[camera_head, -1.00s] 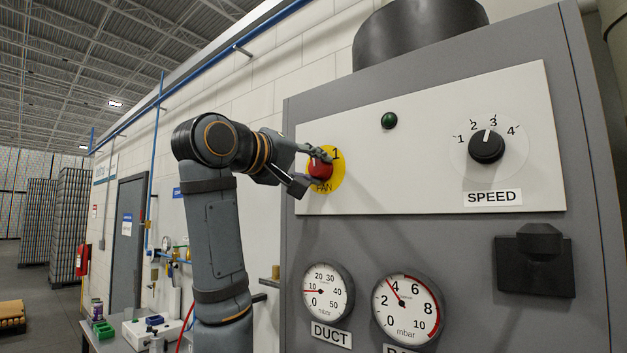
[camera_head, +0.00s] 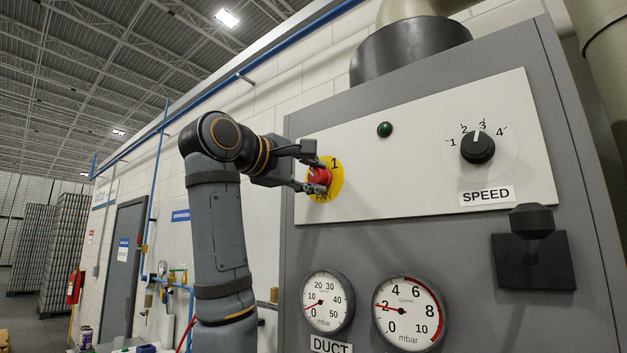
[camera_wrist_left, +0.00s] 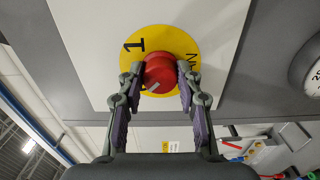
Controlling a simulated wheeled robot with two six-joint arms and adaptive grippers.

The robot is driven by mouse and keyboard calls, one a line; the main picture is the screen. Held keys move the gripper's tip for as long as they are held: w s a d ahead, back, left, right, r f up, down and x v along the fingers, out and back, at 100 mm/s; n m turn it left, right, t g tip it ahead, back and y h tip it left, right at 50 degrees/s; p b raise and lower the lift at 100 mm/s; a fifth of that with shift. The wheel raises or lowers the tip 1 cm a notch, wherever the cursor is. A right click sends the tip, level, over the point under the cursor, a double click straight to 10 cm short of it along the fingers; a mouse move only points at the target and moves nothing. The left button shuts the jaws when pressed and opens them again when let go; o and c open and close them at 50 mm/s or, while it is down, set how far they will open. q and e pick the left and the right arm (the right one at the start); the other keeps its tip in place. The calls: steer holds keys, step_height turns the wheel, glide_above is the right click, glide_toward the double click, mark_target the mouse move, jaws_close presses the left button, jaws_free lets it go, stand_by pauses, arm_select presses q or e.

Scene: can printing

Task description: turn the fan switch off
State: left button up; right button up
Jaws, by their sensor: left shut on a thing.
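The fan switch is a red round knob (camera_head: 319,176) on a yellow disc (camera_head: 337,178) at the left end of the white panel. A "1" shows at the disc's upper right and "FAN" at its bottom in the head view. My left gripper (camera_head: 312,171) is shut on the knob, one finger on each side. In the left wrist view the red knob (camera_wrist_left: 160,72) sits between the fingertips (camera_wrist_left: 158,80). Its pale mark points to the lower left there, away from the "1". Any off label is hidden. My right gripper is out of view.
The white panel (camera_head: 420,180) also carries a dark green lamp (camera_head: 384,129) and a black speed knob (camera_head: 477,148) pointing near 3. Below are a duct gauge (camera_head: 327,301), a second gauge (camera_head: 409,312) and a black knob (camera_head: 532,220) on a plate.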

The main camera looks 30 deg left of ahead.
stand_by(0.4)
arm_select(q)
steer(key=o, duration=1.2)
steer(key=shift+c, duration=0.2)
steer(key=shift+a, duration=0.1)
steer(key=shift+s, duration=0.2)
steer(key=s, duration=0.7)
steer(key=shift+a, duration=0.25)
steer(key=shift+s, duration=0.1)
